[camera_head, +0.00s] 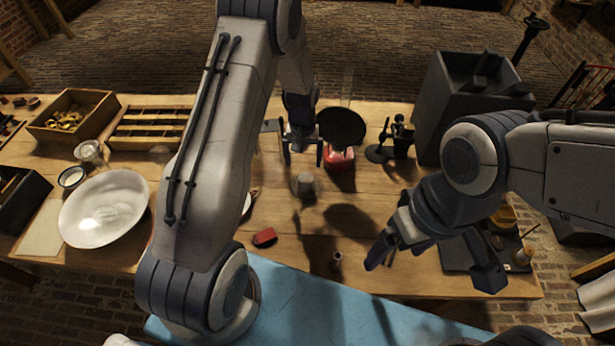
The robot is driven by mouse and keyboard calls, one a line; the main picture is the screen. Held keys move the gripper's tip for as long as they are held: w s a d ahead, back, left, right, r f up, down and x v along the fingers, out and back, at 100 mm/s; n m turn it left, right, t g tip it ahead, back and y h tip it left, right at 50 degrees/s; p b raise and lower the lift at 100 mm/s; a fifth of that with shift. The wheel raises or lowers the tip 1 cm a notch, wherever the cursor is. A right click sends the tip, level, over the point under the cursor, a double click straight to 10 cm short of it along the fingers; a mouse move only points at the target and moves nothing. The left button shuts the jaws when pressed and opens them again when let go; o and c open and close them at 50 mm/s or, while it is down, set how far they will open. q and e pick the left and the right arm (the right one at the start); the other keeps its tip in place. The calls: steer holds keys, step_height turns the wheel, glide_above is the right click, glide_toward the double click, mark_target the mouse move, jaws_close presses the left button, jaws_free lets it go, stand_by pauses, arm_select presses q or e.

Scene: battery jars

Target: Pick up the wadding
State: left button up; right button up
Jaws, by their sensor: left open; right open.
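My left gripper (303,158) points down over the middle of the table, open, with nothing seen between its fingers. Just below it in the picture stands a small, pale grey, rounded thing (304,184), perhaps a small glass jar with something pale in it. I cannot tell for certain which thing is the wadding. A white piece (247,203) shows partly behind my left arm. My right gripper (398,252) is open and empty over the table's front right part, apart from the things there.
A dark disc (341,126) stands above a red object (339,159) right of my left gripper. A red block (264,237) and a small cylinder (337,257) lie near the front. A large white bowl (104,208) and wooden box (73,115) are left; a grey block (455,100) is right.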

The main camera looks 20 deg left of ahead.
mark_target(306, 177)
arm_select(q)
step_height(306, 177, down, 3)
steer(key=shift+r, duration=0.1)
steer(key=f+p, duration=0.2)
steer(key=f, duration=0.1)
steer(key=d+f+p, duration=0.1)
steer(key=shift+s+f, duration=0.25)
steer(key=shift+s, duration=0.05)
steer(key=shift+f, duration=0.35)
steer(key=c, duration=1.4)
steer(key=shift+r, duration=0.2)
